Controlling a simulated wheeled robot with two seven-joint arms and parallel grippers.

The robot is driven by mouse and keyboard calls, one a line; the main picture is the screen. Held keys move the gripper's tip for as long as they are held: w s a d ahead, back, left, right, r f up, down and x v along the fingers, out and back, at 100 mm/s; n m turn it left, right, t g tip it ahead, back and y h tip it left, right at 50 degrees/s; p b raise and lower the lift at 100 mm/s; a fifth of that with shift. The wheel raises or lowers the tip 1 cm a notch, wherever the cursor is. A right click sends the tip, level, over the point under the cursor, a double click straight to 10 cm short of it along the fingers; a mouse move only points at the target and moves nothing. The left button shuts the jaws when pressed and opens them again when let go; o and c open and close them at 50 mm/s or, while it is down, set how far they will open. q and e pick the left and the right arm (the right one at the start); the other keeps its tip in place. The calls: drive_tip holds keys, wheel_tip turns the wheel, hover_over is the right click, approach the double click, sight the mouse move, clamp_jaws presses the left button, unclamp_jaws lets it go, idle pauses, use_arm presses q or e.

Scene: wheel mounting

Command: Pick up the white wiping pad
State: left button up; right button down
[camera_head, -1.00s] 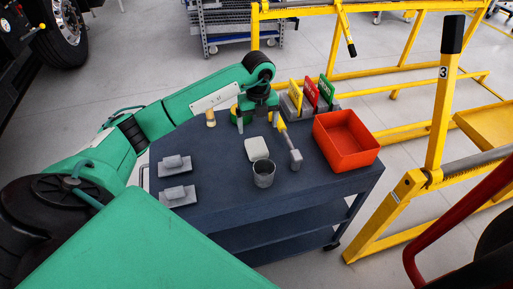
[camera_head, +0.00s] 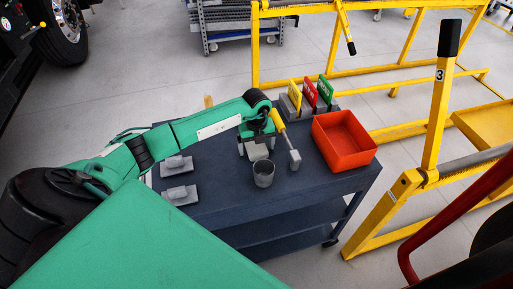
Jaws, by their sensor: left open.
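The white wiping pad (camera_head: 258,153) lies on the dark blue cart top, behind the grey metal cup (camera_head: 263,174). My left gripper (camera_head: 256,148) is over the pad with its fingers pointing down, one to either side of it. The fingers are open, and I cannot tell whether they touch the pad. The gripper and wrist hide the pad's far part. My right gripper does not show.
A yellow-handled tool (camera_head: 286,139) lies just right of the pad. A red-orange bin (camera_head: 344,141) stands at the cart's right. Coloured cards (camera_head: 310,92) stand in a holder at the back. Two grey blocks (camera_head: 178,194) lie at the left. Yellow frames stand beyond the cart.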

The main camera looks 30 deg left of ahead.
use_arm(q)
drive_tip(key=c, duration=1.1)
drive_tip(key=shift+o, duration=0.2)
drive_tip(key=shift+r, duration=0.1)
